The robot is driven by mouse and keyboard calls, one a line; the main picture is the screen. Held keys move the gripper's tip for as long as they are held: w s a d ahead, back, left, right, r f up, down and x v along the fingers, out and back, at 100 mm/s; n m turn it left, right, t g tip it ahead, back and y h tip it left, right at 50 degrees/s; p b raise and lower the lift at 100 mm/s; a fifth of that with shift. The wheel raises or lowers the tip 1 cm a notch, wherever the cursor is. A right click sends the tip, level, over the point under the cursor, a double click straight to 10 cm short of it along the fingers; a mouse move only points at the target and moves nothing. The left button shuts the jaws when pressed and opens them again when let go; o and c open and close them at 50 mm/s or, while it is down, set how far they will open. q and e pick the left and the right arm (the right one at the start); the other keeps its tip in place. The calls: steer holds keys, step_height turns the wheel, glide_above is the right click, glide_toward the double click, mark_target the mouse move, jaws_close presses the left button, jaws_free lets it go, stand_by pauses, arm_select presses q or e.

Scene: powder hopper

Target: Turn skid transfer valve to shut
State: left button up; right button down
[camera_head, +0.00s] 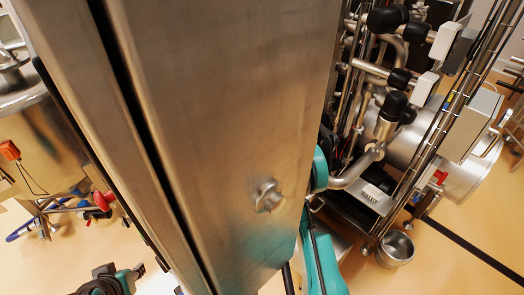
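A skid of steel pipes (360,180) with several black-capped valve parts (395,105) stands at the right. A small red part (440,177) sits on its lower right side. I cannot tell which part is the transfer valve or how its handle stands. A black and teal end of my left arm, with the gripper (122,277), shows at the bottom left, apart from the skid and cut off by the frame edge. I cannot make out its finger opening. My teal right arm shows beside the skid, partly behind a large steel panel. My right gripper cannot be made out.
The large steel panel (230,90) with a round knob (268,196) fills the middle and hides much. A steel vessel (40,130) with red fittings stands at the left. A steel bucket (396,248) is on the floor below the skid. Open floor (450,265) lies at the lower right.

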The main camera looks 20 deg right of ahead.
steer(key=shift+w+a, duration=0.1)
steer(key=shift+w, duration=0.05)
stand_by(0.8)
steer(key=c, duration=1.6)
jaws_free()
steer(key=shift+o, duration=0.9)
steer(key=shift+w+f, duration=0.1)
steer(key=shift+w, duration=0.05)
steer(key=shift+r, duration=0.25)
step_height(320, 180, up, 11)
steer(key=w, duration=0.1)
steer(key=shift+a+r, duration=0.2)
steer(key=shift+a, duration=0.05)
